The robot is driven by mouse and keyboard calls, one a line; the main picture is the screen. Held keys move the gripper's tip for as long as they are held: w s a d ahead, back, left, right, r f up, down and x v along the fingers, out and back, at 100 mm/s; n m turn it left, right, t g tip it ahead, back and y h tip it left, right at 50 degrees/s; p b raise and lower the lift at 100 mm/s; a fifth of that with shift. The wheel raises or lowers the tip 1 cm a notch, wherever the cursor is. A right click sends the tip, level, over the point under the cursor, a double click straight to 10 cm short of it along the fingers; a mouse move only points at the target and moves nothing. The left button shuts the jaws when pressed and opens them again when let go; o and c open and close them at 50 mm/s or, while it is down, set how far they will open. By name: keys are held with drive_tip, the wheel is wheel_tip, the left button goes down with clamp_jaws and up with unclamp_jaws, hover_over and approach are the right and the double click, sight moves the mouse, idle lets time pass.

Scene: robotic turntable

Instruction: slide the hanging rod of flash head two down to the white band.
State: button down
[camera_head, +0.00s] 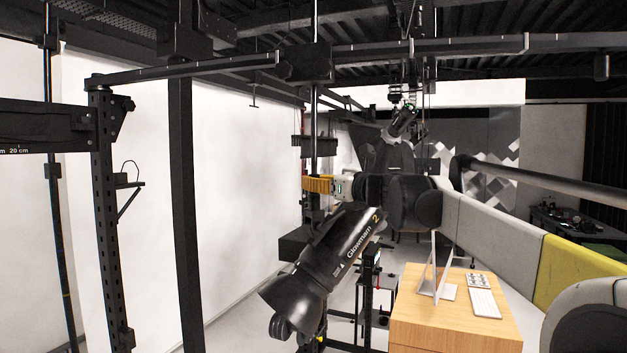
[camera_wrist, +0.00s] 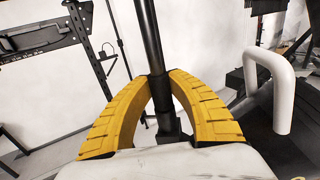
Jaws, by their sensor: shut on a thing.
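The flash head two (camera_head: 335,255), a black lamp marked "2", hangs tilted in the middle of the head view. A dark vertical hanging rod (camera_head: 314,110) comes down from the overhead rail toward it. My gripper (camera_head: 312,185) has yellow fingers and is at the rod just above the flash head. In the wrist view, my gripper (camera_wrist: 159,78) is shut on the rod (camera_wrist: 149,40), with one finger on each side. The rod's lower part shows between the fingers as a thicker dark piece. I cannot make out a white band on the rod.
A dark overhead rail (camera_head: 430,47) crosses above, with black uprights (camera_head: 185,200) at the left. A wooden desk (camera_head: 455,315) with a monitor and keyboard stands lower right. A white wall is behind the rod.

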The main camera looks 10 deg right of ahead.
drive_tip(key=c, duration=1.2)
unclamp_jaws()
drive_tip(key=v, duration=1.2)
drive_tip(key=shift+s, duration=0.1)
